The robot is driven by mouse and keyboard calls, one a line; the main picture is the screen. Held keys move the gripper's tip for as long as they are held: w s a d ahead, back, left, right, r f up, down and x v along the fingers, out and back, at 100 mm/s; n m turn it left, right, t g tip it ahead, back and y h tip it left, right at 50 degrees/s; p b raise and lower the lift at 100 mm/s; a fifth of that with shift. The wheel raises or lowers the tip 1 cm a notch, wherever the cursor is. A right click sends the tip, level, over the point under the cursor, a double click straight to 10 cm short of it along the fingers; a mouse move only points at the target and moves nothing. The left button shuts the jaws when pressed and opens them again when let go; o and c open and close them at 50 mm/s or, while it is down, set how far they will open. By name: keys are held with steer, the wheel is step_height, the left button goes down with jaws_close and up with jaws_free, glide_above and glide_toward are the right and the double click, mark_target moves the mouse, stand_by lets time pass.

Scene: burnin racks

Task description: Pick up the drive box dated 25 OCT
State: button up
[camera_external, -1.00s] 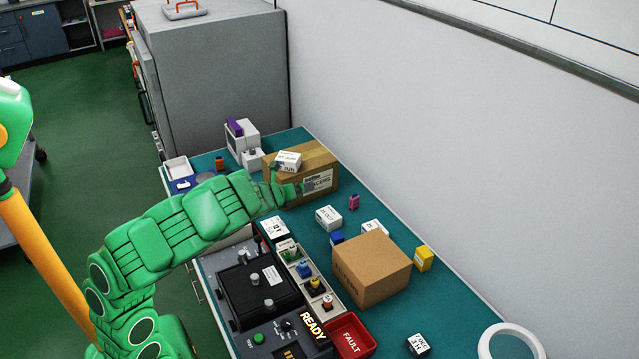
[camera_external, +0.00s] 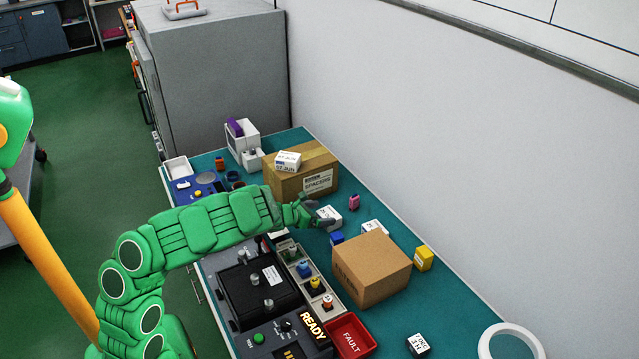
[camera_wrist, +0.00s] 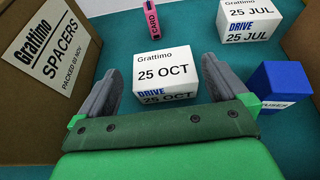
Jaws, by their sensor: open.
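The drive box dated 25 OCT (camera_wrist: 165,75) is a small white box on the teal bench, its label readable in the wrist view. It also shows in the external view (camera_external: 331,214), partly behind my fingers. My gripper (camera_wrist: 167,88) is open, with one grey finger on each side of the 25 OCT box. I cannot tell whether the fingers touch it. Another white drive box, dated 25 JUL (camera_wrist: 248,20), stands farther back to the right.
A large spacers carton (camera_external: 287,181) stands left of the box with a white box (camera_external: 288,159) on top. A blue box (camera_wrist: 286,86) sits close to my right finger. A pink item (camera_external: 354,201) lies behind. A brown carton (camera_external: 372,272) stands nearer the camera.

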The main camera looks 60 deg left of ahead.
mark_target(334, 212)
steer(key=shift+x, duration=2.75)
steer(key=shift+d, duration=0.15)
steer(key=shift+c, duration=0.5)
steer(key=c, duration=0.8)
steer(key=shift+o, duration=0.2)
steer(key=shift+r, duration=0.1)
